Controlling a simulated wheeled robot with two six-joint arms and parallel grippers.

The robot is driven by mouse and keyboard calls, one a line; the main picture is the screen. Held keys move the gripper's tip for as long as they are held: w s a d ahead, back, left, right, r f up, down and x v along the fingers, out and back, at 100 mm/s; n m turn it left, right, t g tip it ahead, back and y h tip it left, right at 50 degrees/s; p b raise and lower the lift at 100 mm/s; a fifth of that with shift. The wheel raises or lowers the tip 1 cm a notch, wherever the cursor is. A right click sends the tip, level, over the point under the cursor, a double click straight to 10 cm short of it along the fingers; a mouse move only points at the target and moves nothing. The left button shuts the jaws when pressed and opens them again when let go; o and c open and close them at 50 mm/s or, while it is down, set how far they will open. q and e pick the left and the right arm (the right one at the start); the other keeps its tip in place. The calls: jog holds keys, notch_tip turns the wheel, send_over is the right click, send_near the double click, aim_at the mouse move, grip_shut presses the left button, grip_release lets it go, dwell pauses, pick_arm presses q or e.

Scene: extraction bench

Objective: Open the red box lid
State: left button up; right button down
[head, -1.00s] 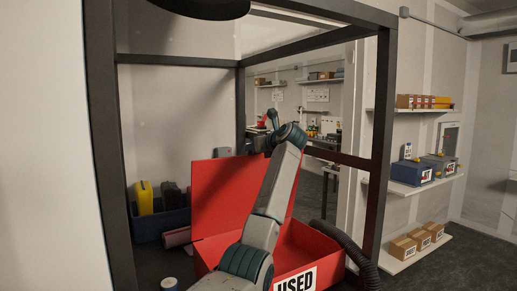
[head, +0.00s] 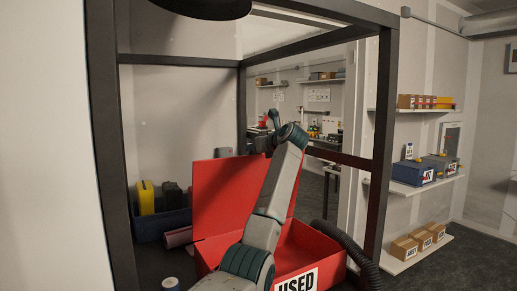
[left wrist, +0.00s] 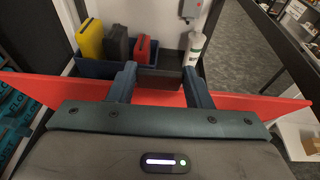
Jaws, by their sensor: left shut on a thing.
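My left gripper (head: 262,143) is at the lid's upper edge. In the left wrist view the gripper (left wrist: 162,82) is shut on the lid (left wrist: 240,102), with a dark piece between its fingers. My right gripper is not in view.
Dark frame posts (head: 378,140) stand around the box. A black hose (head: 350,250) runs by its right side. A blue bin (head: 172,224) with yellow and dark canisters and a pink roll (head: 178,237) lie left of the lid. Shelves (head: 410,190) hang at right.

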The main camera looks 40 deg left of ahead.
pick_arm(q)
jog(key=shift+r, duration=0.15)
jog(key=o, duration=1.4)
jog(key=shift+s, duration=0.1)
jog(key=shift+d, duration=0.1)
jog(key=b+v, duration=0.5)
jog(key=v, duration=0.5)
jog(key=shift+s+d, duration=0.2)
jog(key=shift+d, duration=0.1)
jog(key=shift+r, duration=0.15)
